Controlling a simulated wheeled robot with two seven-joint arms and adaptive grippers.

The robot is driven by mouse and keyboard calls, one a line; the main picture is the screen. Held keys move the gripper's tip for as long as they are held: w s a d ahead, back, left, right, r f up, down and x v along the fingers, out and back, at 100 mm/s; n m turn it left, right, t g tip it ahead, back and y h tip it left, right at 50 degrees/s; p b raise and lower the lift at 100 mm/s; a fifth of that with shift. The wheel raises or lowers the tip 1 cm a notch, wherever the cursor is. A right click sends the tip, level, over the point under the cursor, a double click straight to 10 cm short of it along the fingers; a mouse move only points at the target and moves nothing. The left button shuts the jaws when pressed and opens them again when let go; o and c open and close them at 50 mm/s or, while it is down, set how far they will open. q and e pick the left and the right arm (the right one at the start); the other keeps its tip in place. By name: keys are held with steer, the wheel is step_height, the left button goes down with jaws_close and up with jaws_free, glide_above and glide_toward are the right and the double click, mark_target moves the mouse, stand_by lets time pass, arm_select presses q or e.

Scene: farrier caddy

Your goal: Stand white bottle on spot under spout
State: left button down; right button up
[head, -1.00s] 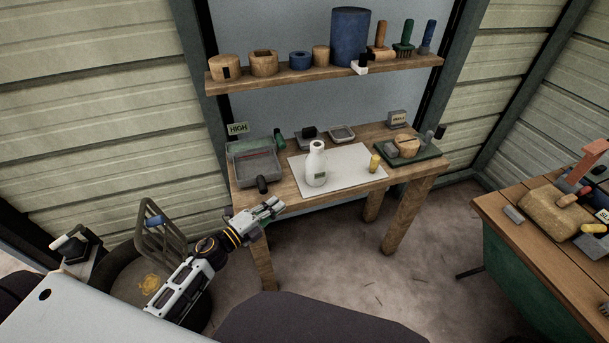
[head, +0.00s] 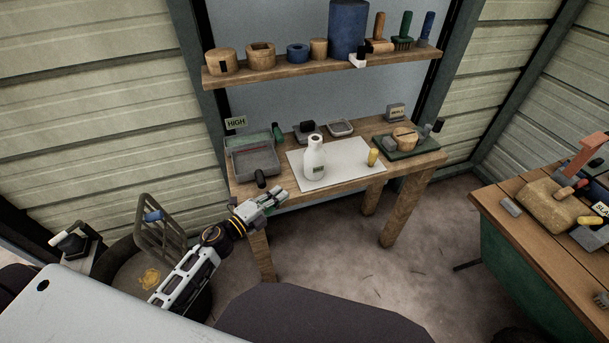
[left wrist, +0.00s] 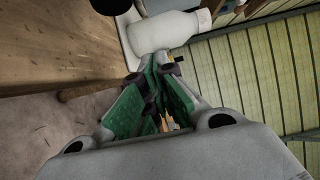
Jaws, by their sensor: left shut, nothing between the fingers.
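A small white and black fitting (head: 358,61) at the shelf's front edge may be the spout; I cannot tell. My right gripper is not in view.
A grey tray (head: 252,162) and a dark cylinder (head: 260,178) lie left of the mat. A yellow piece (head: 373,157) stands on its right part. A green board (head: 407,150) lies further right. A loaded shelf (head: 325,64) hangs above. The mat's middle is mostly clear.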

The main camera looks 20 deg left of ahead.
mark_target(311, 170)
arm_select(q)
steer(key=x, duration=0.5)
steer(key=shift+p, duration=0.3)
steer(key=shift+x, duration=2.65)
steer(key=shift+w+d+p, duration=0.3)
steer(key=shift+w+d, duration=0.1)
steer(key=shift+w, duration=0.3)
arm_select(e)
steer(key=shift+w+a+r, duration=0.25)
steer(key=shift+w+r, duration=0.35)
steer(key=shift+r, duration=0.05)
arm_select(q)
steer(key=shift+w+d, duration=0.1)
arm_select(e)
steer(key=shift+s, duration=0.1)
